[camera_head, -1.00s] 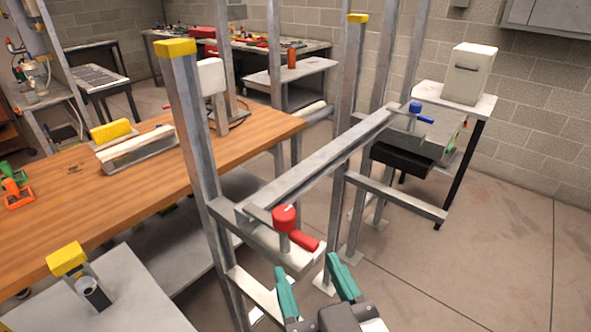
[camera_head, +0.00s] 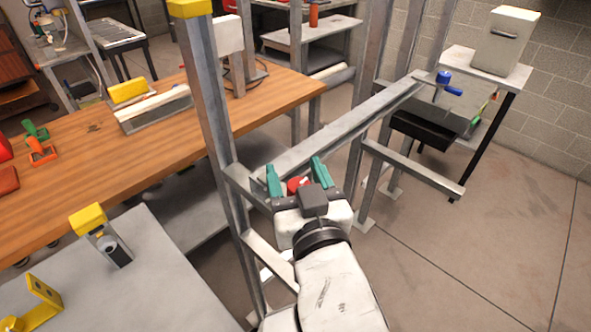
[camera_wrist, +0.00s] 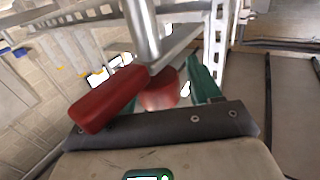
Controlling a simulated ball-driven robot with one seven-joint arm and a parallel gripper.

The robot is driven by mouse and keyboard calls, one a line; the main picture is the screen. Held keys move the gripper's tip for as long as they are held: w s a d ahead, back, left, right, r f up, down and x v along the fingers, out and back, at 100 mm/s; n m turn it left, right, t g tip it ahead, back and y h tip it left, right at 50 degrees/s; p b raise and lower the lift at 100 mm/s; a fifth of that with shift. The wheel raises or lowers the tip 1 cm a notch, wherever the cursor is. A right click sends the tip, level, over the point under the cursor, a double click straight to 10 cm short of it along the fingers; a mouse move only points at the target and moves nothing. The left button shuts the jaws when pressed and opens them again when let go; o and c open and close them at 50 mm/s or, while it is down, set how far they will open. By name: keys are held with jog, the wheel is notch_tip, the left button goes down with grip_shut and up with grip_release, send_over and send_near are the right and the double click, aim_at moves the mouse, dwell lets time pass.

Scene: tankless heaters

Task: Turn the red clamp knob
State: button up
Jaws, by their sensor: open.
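The red clamp knob (camera_head: 297,184) sits at the near end of a grey metal bar (camera_head: 340,130) on the steel frame; in the head view my gripper hides most of it. My gripper (camera_head: 294,175) is open, with one teal finger to the left of the knob and one to the right. In the wrist view the knob's round red hub (camera_wrist: 160,92) shows close in front of the gripper, beside the right teal finger (camera_wrist: 203,80). Its red handle (camera_wrist: 108,98) extends to the left across the palm. I cannot tell whether the fingers touch it.
A blue knob (camera_head: 444,84) is at the bar's far end. A tall post with a yellow cap (camera_head: 190,8) stands just left of my gripper. A wooden workbench (camera_head: 90,190) is at left, and a grey table (camera_head: 150,290) at lower left. Floor at right is clear.

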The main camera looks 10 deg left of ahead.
jog(key=shift+w, duration=0.15)
jog(key=shift+c, duration=0.2)
jog(key=c, duration=0.9)
